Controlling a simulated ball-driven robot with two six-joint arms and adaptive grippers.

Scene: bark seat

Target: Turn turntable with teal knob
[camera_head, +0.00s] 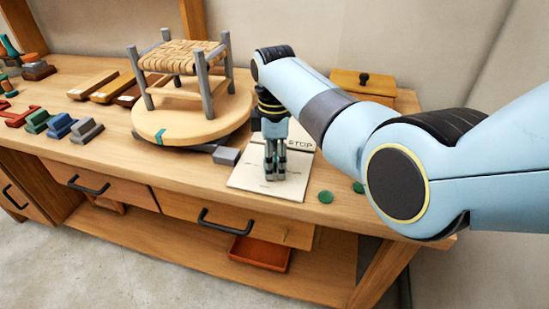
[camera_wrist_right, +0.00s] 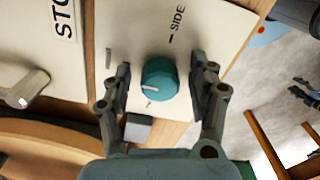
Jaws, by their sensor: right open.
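The round wooden turntable (camera_head: 165,128) stands on the bench and bears a small seat (camera_head: 180,58) with grey legs and a woven top. A teal mark (camera_head: 160,136) shows on its rim. My right gripper (camera_head: 275,172) points down over a pale panel (camera_head: 247,180) right of the turntable. In the right wrist view the teal knob (camera_wrist_right: 159,80) with a white pointer line sits between the two open fingers (camera_wrist_right: 165,75), with a gap visible at each side. In the head view the gripper hides the knob. My left gripper is out of view.
A metal toggle (camera_wrist_right: 28,92) stands on the panel near the STOP lettering. A grey block (camera_head: 226,156) lies by the turntable. Coloured blocks (camera_head: 60,126) and wooden pieces (camera_head: 95,84) lie at left. A lidded wooden box (camera_head: 375,84) stands behind my right arm.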

